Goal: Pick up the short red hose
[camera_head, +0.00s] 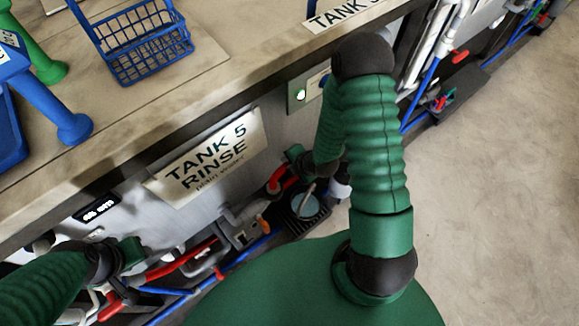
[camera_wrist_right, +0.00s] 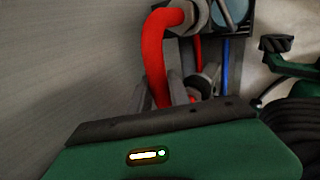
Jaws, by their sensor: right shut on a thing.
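The short red hose (camera_head: 276,180) curves out low on the tank front, right of the "TANK 5 RINSE" sign. In the right wrist view the hose (camera_wrist_right: 154,55) bends down from a grey fitting (camera_wrist_right: 194,14) to between the fingers. My right gripper (camera_head: 290,168) is at this hose, partly hidden by its own arm in the head view. In the wrist view my right gripper (camera_wrist_right: 175,92) is shut on the hose's lower part. My left gripper (camera_head: 122,272) is at the lower left, by other pipes; its fingers are not clear.
A longer red pipe (camera_head: 182,260) and a blue pipe (camera_head: 230,264) run low along the tank front. A dark box with a round gauge-like face (camera_head: 306,206) sits just right of the hose. A bench edge (camera_head: 215,75) overhangs above. Bare floor (camera_head: 500,190) lies to the right.

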